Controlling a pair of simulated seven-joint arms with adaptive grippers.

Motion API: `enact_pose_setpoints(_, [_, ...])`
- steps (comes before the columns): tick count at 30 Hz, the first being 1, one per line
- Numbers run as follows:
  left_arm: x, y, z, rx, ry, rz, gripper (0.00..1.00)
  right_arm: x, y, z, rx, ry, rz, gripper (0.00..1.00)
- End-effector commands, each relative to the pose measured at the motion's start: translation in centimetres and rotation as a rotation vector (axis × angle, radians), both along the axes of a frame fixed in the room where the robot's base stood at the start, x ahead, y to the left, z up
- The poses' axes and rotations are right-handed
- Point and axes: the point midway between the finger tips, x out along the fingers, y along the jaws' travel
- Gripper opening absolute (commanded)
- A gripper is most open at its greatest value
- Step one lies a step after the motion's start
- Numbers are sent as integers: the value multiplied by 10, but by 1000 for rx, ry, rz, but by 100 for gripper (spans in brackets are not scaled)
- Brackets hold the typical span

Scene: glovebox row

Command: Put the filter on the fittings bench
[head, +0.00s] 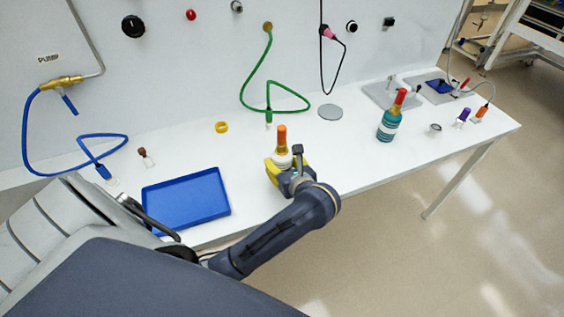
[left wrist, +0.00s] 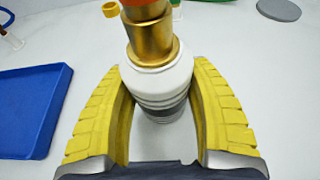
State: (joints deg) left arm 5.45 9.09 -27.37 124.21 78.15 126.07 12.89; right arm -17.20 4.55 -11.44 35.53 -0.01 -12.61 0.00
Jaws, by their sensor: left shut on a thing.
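The filter, as I take it, is a white ribbed body with a brass neck and an orange top (head: 282,148). It stands upright over the white bench (head: 345,165), right of the blue tray. My left gripper (head: 286,165), with yellow padded fingers, is shut around its white body. In the left wrist view the filter (left wrist: 158,82) sits between the two fingers of the left gripper (left wrist: 160,92). Its lower end is partly hidden, and I cannot tell whether it touches the bench. My right gripper is not in view.
A blue tray (head: 187,198) lies left of the gripper. A yellow ring (head: 221,127), a grey disc (head: 330,112) and a teal bottle (head: 388,125) are on the bench. Green (head: 246,90) and blue (head: 28,125) hoses hang from the wall. Bare bench lies between filter and bottle.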

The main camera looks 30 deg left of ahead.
Motion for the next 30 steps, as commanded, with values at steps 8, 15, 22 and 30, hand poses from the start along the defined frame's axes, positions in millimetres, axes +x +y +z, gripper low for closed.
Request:
enact_pose_setpoints(8, [0,0,-1,1,1,0,77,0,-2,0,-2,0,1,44])
enact_pose_setpoints(15, [0,0,1,0,0,0,77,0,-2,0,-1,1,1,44])
enact_pose_setpoints(22, [-10,-15,8,-5,0,-1,77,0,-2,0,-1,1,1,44])
enact_pose_setpoints(30, [-34,-48,25,-4,1,-1,77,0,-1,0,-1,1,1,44])
